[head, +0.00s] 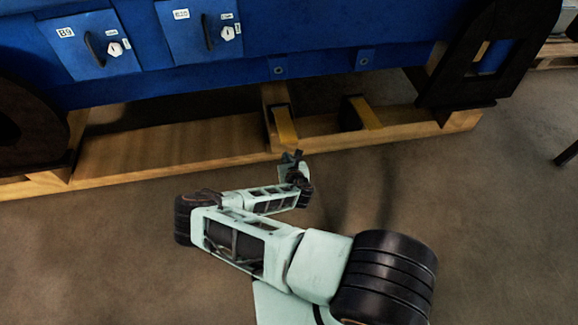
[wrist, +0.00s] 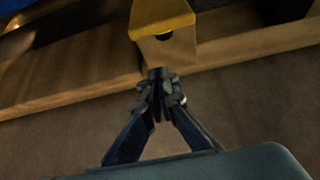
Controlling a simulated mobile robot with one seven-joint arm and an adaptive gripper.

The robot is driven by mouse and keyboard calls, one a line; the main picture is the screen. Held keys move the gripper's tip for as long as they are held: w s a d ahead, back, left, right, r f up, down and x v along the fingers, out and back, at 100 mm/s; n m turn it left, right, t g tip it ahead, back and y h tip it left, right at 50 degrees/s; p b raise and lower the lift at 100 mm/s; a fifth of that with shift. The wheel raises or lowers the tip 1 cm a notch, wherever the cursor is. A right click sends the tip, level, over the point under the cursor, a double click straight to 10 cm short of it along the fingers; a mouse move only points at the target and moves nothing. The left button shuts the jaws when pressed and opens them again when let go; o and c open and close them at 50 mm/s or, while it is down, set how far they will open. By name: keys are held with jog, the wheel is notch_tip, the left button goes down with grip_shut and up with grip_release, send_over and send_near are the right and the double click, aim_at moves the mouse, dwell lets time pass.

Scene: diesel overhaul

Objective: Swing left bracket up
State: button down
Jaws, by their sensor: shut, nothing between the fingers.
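The left bracket (head: 286,126) is a yellow strip that slopes down at the wooden skid under the blue engine. In the wrist view the same yellow piece (wrist: 162,16) shows at the top centre, above a tan wooden block end with a dark spot. A similar yellow bracket (head: 366,112) sits to its right. My gripper (head: 292,155) is just in front of and below the left bracket's lower end. In the wrist view my gripper (wrist: 158,78) has its fingertips together, holding nothing, just below the block end. I cannot tell whether they touch it.
The wooden skid beam (head: 180,150) runs along the floor in front of me. The blue engine side (head: 310,35) with two handled panels is above it. Dark supports stand at the left (head: 30,130) and right (head: 485,60). The floor (head: 500,220) at the right is clear.

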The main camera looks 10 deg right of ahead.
jog(key=shift+w+r, duration=0.15)
jog(key=shift+r, duration=0.9)
jog(key=shift+w+r, duration=0.15)
jog(key=shift+r, duration=0.85)
jog(key=shift+r+p, duration=0.15)
jog(key=shift+p, duration=0.15)
